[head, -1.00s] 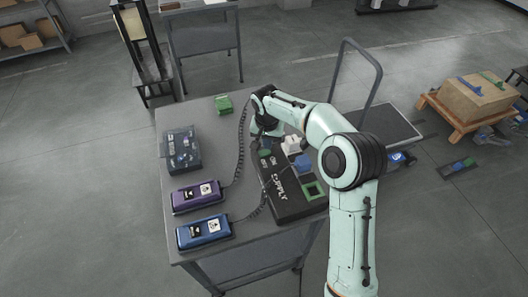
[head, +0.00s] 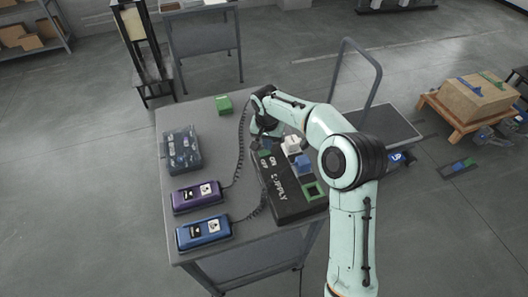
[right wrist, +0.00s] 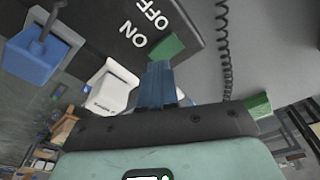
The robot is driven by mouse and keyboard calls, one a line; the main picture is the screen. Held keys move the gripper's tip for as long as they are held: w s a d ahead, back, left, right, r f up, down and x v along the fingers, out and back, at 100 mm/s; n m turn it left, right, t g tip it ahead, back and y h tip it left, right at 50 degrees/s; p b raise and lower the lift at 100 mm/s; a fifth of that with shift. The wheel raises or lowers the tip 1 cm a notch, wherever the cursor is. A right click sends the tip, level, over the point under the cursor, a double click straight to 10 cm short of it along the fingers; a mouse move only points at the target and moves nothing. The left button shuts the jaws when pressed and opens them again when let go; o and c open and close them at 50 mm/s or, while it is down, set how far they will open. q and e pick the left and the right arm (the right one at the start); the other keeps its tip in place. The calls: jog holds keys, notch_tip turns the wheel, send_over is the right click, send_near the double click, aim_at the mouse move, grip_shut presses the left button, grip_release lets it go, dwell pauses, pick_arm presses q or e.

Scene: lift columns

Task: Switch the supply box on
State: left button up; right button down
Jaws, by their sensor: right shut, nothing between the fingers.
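The black supply box (head: 291,207) lies on the right part of the grey table, with SUPPLY, ON and OFF in white letters. A green switch piece (head: 265,153) sits at its far left end, by the ON and OFF marks. The same switch piece (right wrist: 168,46) shows in the right wrist view. My right gripper (head: 264,142) is over that end of the box. Its blue-grey fingers (right wrist: 157,82) are shut and empty, with tips right by the switch piece; I cannot tell whether they touch. My left gripper is not in view.
A white plug (head: 292,144) and a blue plug (head: 304,165) sit in the box, beside a green-framed socket (head: 314,191). Purple (head: 197,197) and blue (head: 204,232) corded units, a dark clear case (head: 181,150) and a green block (head: 224,105) are on the table.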

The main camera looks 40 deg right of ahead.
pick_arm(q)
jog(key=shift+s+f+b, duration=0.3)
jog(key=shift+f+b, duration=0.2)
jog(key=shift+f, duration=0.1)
pick_arm(e)
jog(key=shift+f, duration=1)
dwell(0.3)
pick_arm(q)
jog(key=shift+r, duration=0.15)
pick_arm(e)
jog(key=shift+r, duration=0.15)
jog(key=shift+r+p, duration=1.95)
jog(key=shift+r, duration=1.55)
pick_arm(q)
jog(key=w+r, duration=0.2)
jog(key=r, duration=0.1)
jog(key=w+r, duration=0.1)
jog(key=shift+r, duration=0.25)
pick_arm(e)
jog(key=shift+f, duration=0.1)
